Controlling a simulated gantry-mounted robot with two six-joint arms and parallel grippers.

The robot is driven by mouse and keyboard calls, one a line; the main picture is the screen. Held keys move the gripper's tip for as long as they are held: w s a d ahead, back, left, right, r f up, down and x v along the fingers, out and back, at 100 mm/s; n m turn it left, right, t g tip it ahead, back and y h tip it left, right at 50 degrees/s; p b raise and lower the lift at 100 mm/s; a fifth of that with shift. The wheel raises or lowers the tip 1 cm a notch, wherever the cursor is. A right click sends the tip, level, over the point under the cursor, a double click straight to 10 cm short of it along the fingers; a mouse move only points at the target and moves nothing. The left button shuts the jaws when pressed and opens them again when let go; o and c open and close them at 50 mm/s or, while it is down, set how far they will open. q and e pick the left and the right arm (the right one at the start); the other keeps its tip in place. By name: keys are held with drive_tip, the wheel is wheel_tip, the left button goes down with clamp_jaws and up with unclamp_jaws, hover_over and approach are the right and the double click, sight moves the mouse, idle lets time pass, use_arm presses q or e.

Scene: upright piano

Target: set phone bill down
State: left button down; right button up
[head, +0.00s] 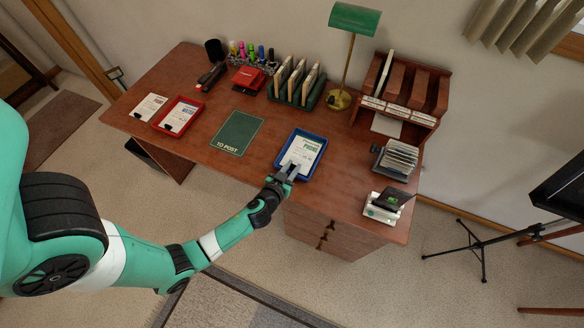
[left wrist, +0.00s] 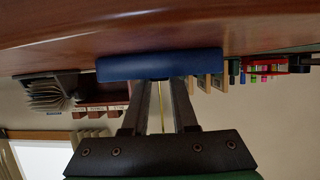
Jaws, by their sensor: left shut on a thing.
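The phone bill (head: 305,150), a white sheet with green print, lies in or just over the blue tray (head: 318,161) at the front of the desk. My left gripper (head: 289,169) is at the bill's near edge, over the tray's front rim, and is shut on the bill. The fingers cover that edge. In the left wrist view the blue tray (left wrist: 160,65) spans the fingertips (left wrist: 160,84), and its wall hides the bill. I cannot tell whether the sheet rests on the tray floor. My right gripper is not in view.
Left of the tray are a green "TO POST" mat (head: 237,132), a red tray (head: 178,115) with a paper and another paper (head: 149,107). A green rack (head: 297,88), lamp (head: 352,25), wooden sorter (head: 400,95), card file (head: 396,159) and white device (head: 386,207) stand behind and right.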

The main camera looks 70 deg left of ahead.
use_arm(q)
drive_tip(key=shift+f, duration=0.2)
drive_tip(key=c, duration=0.7)
unclamp_jaws()
drive_tip(key=shift+r, duration=0.1)
drive_tip(key=shift+r, duration=0.1)
drive_tip(key=shift+s+d+r, duration=0.1)
drive_tip(key=shift+s+r, duration=0.05)
drive_tip(key=v, duration=1.1)
drive_tip(key=shift+s+d, duration=0.2)
drive_tip(key=shift+s, duration=0.05)
drive_tip(key=shift+r, duration=0.1)
